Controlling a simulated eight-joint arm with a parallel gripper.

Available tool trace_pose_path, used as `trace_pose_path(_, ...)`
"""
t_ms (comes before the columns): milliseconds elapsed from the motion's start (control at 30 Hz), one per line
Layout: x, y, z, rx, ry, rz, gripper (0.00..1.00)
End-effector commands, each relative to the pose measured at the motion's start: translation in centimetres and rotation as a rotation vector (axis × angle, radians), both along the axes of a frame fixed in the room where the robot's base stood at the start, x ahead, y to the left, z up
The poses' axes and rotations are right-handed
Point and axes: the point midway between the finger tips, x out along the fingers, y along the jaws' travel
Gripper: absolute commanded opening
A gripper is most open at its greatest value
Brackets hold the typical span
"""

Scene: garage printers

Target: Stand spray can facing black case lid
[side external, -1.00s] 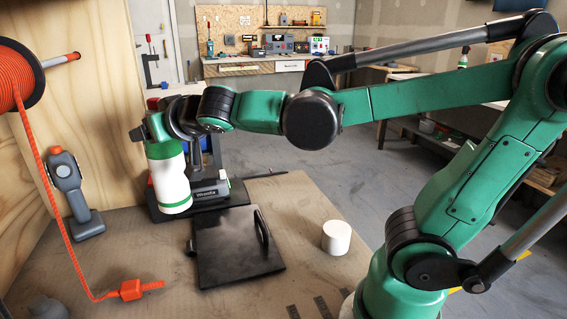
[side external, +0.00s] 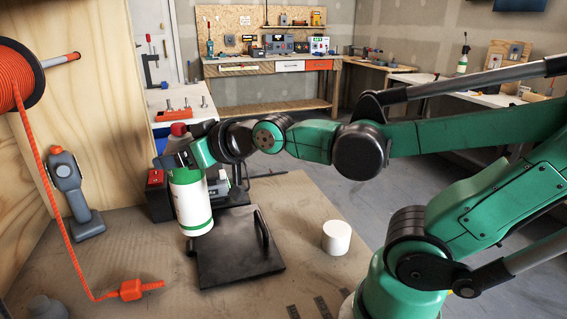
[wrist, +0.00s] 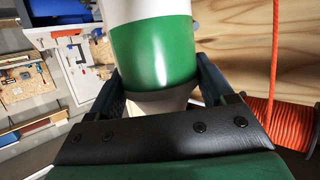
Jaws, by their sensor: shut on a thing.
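The spray can (side external: 191,206) is white with green bands and hangs nearly upright, slightly tilted, from my gripper (side external: 181,160). The can fills the upper middle of the wrist view (wrist: 155,50), between the two fingers of my gripper (wrist: 165,88), which are shut on it. The black case lid (side external: 238,250) lies flat on the workbench, with a raised handle at its right side. The can is at the lid's back left corner in the side view. I cannot tell whether its bottom touches anything.
A black machine (side external: 228,188) stands behind the can. A white cylinder (side external: 336,237) stands right of the lid. A grey cordless tool (side external: 75,195) stands at the left. An orange cord (side external: 72,240) hangs from a reel (side external: 18,75). The bench front, left of the lid, has free room.

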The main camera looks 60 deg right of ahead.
Motion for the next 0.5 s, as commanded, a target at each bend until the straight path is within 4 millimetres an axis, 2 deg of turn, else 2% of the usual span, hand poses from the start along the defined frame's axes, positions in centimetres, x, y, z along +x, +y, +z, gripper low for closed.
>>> trace_pose_path(233,-0.1,0.0,3.2,0.0,-0.001,0.0,0.0)
trace_pose_path(500,0.7,-4.0,1.6,0.003,-0.002,-0.052,0.0)
